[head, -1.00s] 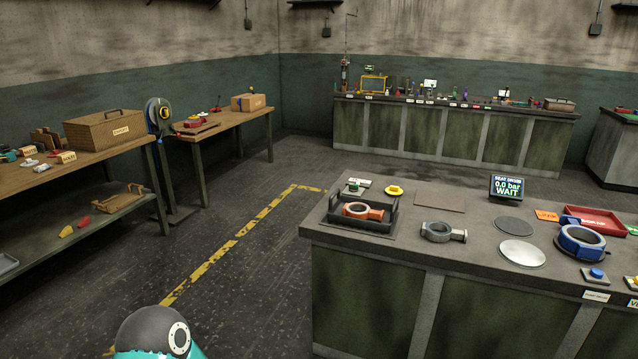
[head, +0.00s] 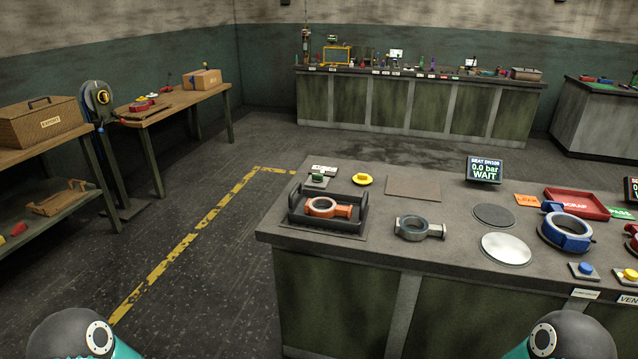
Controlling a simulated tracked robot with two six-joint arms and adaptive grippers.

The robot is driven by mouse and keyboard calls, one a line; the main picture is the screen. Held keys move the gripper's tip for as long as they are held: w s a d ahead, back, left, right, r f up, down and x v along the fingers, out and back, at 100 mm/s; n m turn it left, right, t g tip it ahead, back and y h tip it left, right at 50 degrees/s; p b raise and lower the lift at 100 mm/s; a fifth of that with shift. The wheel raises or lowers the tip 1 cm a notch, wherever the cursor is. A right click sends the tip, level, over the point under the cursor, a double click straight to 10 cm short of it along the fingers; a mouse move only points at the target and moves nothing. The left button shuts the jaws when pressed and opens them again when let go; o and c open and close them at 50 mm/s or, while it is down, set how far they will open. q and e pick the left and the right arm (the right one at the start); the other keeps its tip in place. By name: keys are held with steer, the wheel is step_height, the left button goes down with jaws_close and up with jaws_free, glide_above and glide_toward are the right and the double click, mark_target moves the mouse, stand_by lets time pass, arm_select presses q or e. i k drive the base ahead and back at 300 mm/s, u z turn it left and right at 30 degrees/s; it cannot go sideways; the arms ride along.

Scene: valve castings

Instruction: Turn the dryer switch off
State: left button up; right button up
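I cannot pick out a dryer switch with certainty in the head view. A green push-button (head: 318,179) sits on a small base at the back left of the near bench (head: 345,258), with a white label beside it. A yellow button (head: 362,179) is right of it. What each button works is not legible. Neither gripper is in view; only rounded teal and black parts of my arms show at the bottom left and bottom right edges.
The near bench holds a black tray (head: 292,214) with an orange casting (head: 328,208), a grey casting (head: 418,229), a "WAIT" screen (head: 484,169) and a blue casting (head: 567,232). A cluttered long bench (head: 425,100) stands at the back wall. Open floor (head: 205,290) lies left.

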mark_target(317, 178)
steer(key=k, duration=1.3)
steer(key=u, duration=0.45)
steer(key=i, duration=0.9)
steer(key=u, duration=0.75)
steer(key=i, duration=1.15)
steer(key=z, duration=0.6)
steer(key=i, duration=0.85)
steer(key=z, duration=0.5)
steer(key=k, duration=0.8)
steer(key=z, duration=0.05)
